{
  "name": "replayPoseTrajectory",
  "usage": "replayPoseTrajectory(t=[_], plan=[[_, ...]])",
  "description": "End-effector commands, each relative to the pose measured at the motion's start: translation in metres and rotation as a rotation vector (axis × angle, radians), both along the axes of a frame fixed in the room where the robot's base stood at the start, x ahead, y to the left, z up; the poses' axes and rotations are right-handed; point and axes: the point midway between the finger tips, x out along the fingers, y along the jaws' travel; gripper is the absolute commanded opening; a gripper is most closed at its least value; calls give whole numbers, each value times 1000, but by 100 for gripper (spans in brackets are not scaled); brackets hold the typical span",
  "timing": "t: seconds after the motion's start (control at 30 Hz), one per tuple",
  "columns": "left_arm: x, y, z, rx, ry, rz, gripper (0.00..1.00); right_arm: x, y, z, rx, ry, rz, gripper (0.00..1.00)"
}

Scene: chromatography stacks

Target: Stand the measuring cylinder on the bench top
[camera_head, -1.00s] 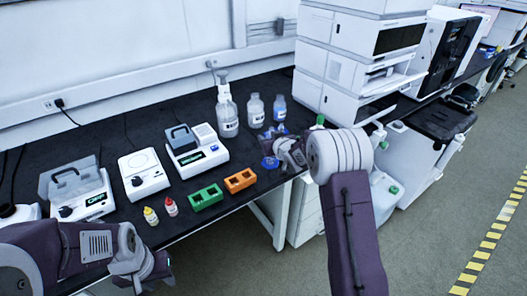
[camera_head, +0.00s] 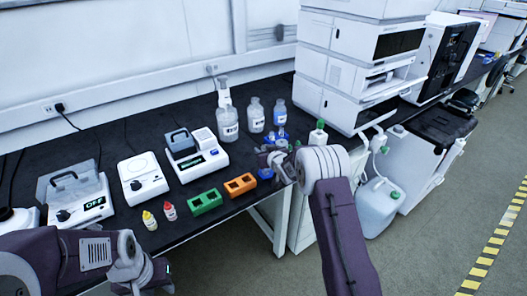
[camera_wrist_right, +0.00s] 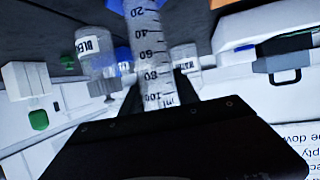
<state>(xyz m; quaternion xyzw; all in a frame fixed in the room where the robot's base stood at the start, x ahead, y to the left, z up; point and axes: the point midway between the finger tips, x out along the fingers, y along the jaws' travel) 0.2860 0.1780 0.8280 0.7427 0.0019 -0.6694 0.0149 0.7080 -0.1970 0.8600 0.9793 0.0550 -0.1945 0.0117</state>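The measuring cylinder is clear with dark graduation marks and shows large in the right wrist view (camera_wrist_right: 150,50). My right gripper (camera_wrist_right: 158,95) has its dark fingers on either side of it, shut near the 100 mark. In the head view the cylinder is mostly hidden by my right gripper (camera_head: 277,156); its blue base (camera_head: 265,173) shows at the bench top's (camera_head: 235,206) right front edge. It looks about upright; I cannot tell whether the base touches the bench. My left gripper (camera_head: 155,277) is low at the front left, away from the cylinder; its fingers are unclear.
Orange (camera_head: 240,185) and green (camera_head: 205,202) racks stand left of the cylinder. Behind it are a clear bottle (camera_head: 256,115), a blue-liquid bottle (camera_head: 280,112) and a wash bottle (camera_head: 228,122). The instrument stack (camera_head: 350,75) is at the right.

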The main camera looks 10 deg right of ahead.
Motion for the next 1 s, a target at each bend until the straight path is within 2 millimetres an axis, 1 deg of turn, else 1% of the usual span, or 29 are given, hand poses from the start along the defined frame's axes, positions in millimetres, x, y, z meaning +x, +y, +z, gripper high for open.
replayPoseTrajectory(t=[0.03,0.07,0.33,0.43,0.47,0.57,0.9,1.0], plan=[[0,0,0,0,0,0,36,0,0,0,0,0,0,52],[0,0,0,0,0,0,36,0,0,0,0,0,0,57],[0,0,1,0,0,0,36,0,0,1,0,0,0,57],[0,0,6,0,0,0,36,-1,0,7,0,0,0,57],[0,0,4,0,0,0,36,-3,-1,7,0,0,0,57],[0,0,4,0,0,0,36,-18,-2,12,1,1,0,57],[0,0,6,0,0,0,36,-85,-10,40,0,-1,-1,57],[0,0,6,0,0,0,36,-99,-12,46,0,-1,-1,57]])
